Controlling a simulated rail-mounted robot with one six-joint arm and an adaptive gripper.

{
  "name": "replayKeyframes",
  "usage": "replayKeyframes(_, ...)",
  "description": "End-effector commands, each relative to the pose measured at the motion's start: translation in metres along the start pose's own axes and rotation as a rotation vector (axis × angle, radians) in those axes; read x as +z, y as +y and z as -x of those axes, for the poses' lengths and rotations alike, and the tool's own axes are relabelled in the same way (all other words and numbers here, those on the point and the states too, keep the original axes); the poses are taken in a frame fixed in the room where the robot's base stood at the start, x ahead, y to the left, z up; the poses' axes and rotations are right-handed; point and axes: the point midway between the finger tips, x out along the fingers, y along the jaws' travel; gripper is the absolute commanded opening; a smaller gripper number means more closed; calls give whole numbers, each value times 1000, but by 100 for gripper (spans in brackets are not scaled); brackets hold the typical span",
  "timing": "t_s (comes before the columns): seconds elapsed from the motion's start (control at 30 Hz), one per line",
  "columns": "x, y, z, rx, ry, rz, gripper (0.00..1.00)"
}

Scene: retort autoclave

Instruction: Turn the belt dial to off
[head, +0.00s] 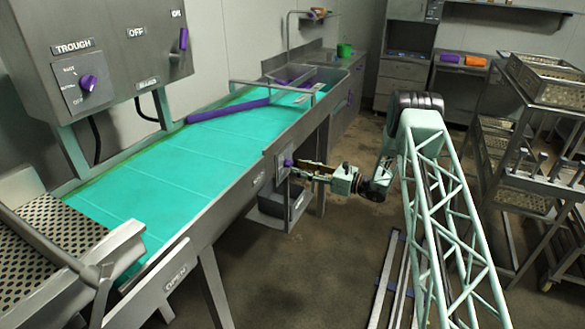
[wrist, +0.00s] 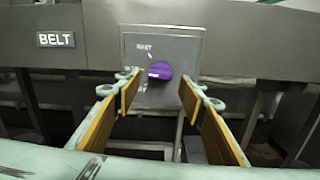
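The belt dial is a purple knob (wrist: 159,71) on a grey square plate (wrist: 183,47) beside the "BELT" label (wrist: 56,39) in the wrist view. In the head view the knob (head: 288,163) shows small on the side of the conveyor frame. My gripper (wrist: 158,85) is open, with its two wooden-faced fingers spread to the left and right of the knob, apart from it. In the head view my gripper (head: 304,170) reaches leftward to the plate. The markings around the knob are too small to read surely.
The teal conveyor belt (head: 165,165) runs above the dial. A control box (head: 110,55) with a "TROUGH" dial (head: 88,83) and a lever (head: 183,39) hangs on the wall. A grey bin (head: 280,207) sits below the dial. Racks with perforated trays (head: 545,80) stand at the right.

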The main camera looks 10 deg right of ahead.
Motion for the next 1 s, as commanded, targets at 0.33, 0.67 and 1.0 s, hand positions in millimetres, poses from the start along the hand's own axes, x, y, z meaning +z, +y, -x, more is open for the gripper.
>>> replayKeyframes(0.33,0,0,-34,0,0,-1,38)
replayKeyframes(0.67,0,0,-40,0,0,-1,38)
replayKeyframes(1.0,0,0,-40,0,0,-1,19)
